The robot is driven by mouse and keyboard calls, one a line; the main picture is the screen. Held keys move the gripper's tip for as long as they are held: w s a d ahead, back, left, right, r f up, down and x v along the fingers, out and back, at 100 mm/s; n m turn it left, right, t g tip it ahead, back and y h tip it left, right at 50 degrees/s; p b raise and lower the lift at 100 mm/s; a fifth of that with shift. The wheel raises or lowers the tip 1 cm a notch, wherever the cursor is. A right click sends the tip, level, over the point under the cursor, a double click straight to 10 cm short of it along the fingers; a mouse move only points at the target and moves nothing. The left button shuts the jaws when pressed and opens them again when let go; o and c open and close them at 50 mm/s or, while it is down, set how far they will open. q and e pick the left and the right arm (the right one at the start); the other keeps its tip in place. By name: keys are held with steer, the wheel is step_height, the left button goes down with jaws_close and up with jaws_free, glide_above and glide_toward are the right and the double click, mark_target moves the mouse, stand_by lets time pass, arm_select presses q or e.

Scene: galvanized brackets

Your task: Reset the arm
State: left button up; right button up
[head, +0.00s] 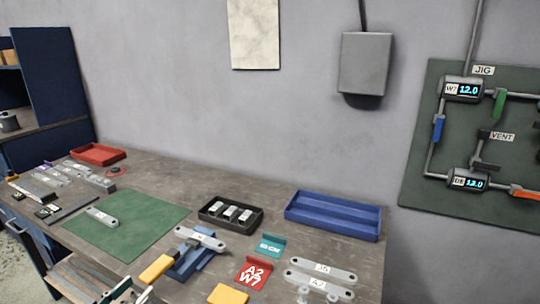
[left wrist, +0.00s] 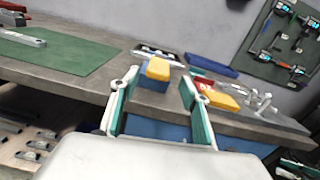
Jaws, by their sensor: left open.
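My left gripper (left wrist: 160,76) shows in the left wrist view, its two green-and-white fingers spread apart with nothing between them. It is in front of the table's near edge, and the yellow block (left wrist: 158,68) on the table shows beyond the fingertips. My right gripper is in neither view. A grey bracket (head: 101,216) lies on the green mat (head: 140,236). Another bracket (head: 208,240) lies across a blue fixture (head: 178,272).
The table also holds a black tray (head: 215,221) with parts, an empty-looking blue tray (head: 333,216), a red tray (head: 97,153), a red A2 W7 sign (head: 253,272) and brackets at right (head: 320,281). A jig board (head: 420,160) hangs on the wall.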

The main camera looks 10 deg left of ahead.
arm_select(q)
steer(key=s+d+f+n+g, duration=0.2)
steer(key=d+f+n, duration=0.4)
steer(key=n, duration=0.5)
steer(key=s+d+f+n+g+y, duration=0.1)
steer(key=s+d+f+n, duration=0.4)
steer(key=f+n, duration=0.5)
steer(key=s+d+f+n+g, duration=0.3)
steer(key=d+f+n, duration=0.4)
steer(key=n, duration=0.5)
steer(key=shift+s+d+f+n+g+y, duration=0.3)
steer(key=shift+s+f+n+y, duration=0.1)
steer(key=shift+f, duration=0.1)
steer(key=c, duration=0.5)
steer(key=shift+a, duration=0.15)
